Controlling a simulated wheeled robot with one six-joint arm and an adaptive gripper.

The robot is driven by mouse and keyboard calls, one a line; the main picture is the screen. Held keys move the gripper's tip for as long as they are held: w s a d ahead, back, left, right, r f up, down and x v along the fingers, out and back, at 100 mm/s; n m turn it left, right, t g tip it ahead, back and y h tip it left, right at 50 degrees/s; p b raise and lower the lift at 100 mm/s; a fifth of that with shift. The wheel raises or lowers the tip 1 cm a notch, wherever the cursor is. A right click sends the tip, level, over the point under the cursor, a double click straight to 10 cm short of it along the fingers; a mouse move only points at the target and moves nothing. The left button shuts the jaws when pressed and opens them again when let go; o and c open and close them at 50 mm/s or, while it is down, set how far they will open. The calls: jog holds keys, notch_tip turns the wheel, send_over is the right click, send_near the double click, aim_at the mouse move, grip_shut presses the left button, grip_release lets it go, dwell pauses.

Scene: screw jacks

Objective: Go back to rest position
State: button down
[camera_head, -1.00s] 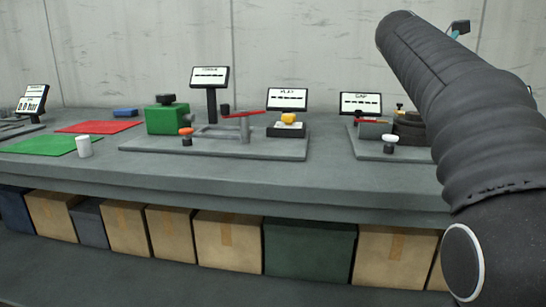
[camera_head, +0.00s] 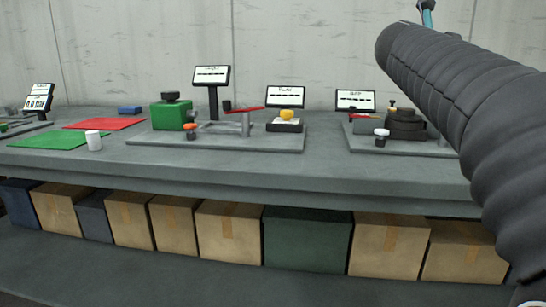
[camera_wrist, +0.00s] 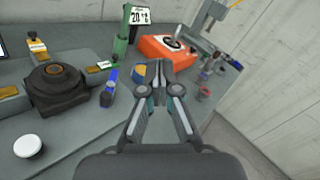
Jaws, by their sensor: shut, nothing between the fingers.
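My gripper (camera_wrist: 155,88) is in the wrist view, its two fingers together at the tips with nothing between them. It is above the bench, to the right of a black round stepped fixture (camera_wrist: 58,88). A blue and tan object (camera_wrist: 139,75) lies just left of the fingertips, partly covered by them. In the head view my dark sleeved arm fills the right side; the gripper itself is out of that picture, apart from a small teal part at the top edge.
The bench (camera_head: 230,178) carries a green block (camera_head: 170,116), a red mat (camera_head: 105,123), a green mat (camera_head: 50,140), a white cup (camera_head: 93,140) and displays. Cardboard boxes (camera_head: 228,232) stand below. An orange device (camera_wrist: 167,48) and a small blue bottle (camera_wrist: 108,90) stand near my gripper.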

jog(key=s+a+f+n+t+y, duration=0.1)
jog(key=a+f+n+t+y, duration=0.1)
jog(key=a+n+t+y, duration=0.55)
jog(key=a+f+n+t+y, duration=0.25)
jog(key=a+n, duration=0.65)
jog(key=n, duration=0.6)
jog(key=s+a+f+n+g+y, duration=0.35)
jog(key=a+f+n+y, duration=0.2)
jog(key=f+n, duration=0.25)
jog(key=s+f+n+g, duration=0.5)
jog(key=s+f, duration=0.6)
jog(key=f, duration=0.4)
jog(key=s+f+n+g, duration=0.5)
jog(key=s+f+n, duration=0.2)
jog(key=s+f, duration=0.4)
notch_tip(320, 180, down, 5)
jog(key=shift+s+r, duration=0.15)
jog(key=shift+s, duration=0.2)
